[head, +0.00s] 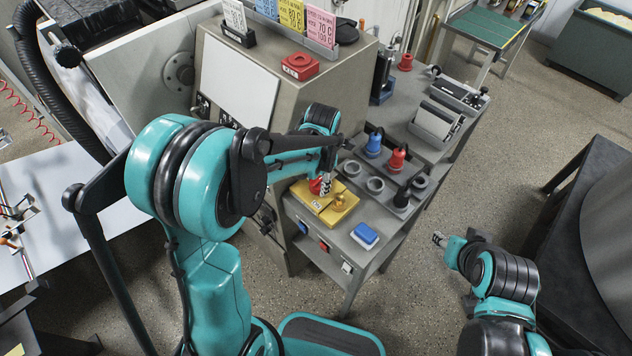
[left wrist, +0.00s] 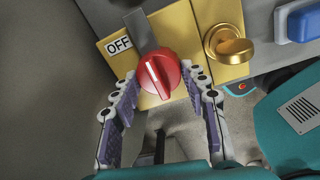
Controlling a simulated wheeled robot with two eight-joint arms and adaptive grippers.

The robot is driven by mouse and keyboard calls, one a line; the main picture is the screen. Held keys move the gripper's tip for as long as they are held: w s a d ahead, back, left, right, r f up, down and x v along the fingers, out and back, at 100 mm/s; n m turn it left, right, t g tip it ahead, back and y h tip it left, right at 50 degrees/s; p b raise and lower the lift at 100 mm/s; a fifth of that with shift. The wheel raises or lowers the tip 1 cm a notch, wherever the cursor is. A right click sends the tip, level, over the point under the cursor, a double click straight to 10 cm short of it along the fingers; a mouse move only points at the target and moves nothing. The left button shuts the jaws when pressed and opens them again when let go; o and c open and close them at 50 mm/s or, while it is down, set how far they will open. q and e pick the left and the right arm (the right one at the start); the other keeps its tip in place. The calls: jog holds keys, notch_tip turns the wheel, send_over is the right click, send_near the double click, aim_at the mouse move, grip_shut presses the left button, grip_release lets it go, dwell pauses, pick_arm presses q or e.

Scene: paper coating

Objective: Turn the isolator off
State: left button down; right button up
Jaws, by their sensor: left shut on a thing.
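The white line slants and does not point straight at the label. In the head view my left gripper (head: 326,182) reaches down at the knob (head: 316,187), partly covering it. My left gripper also shows in the left wrist view (left wrist: 160,82), closed on the knob's sides. My right gripper (head: 439,239) is far off over the floor, too small to read.
A blue block (head: 364,235) lies at the bench's front. Blue (head: 374,143) and red (head: 397,157) plugs stand behind. The floor around my right arm is clear; a dark table is at the right.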

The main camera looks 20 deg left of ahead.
aim_at(319, 185)
dwell(0.5)
pick_arm(q)
jog(key=c, duration=0.8)
grip_release()
jog(key=r, duration=1.2)
jog(key=shift+s+d, duration=0.25)
jog(key=shift+d, duration=0.05)
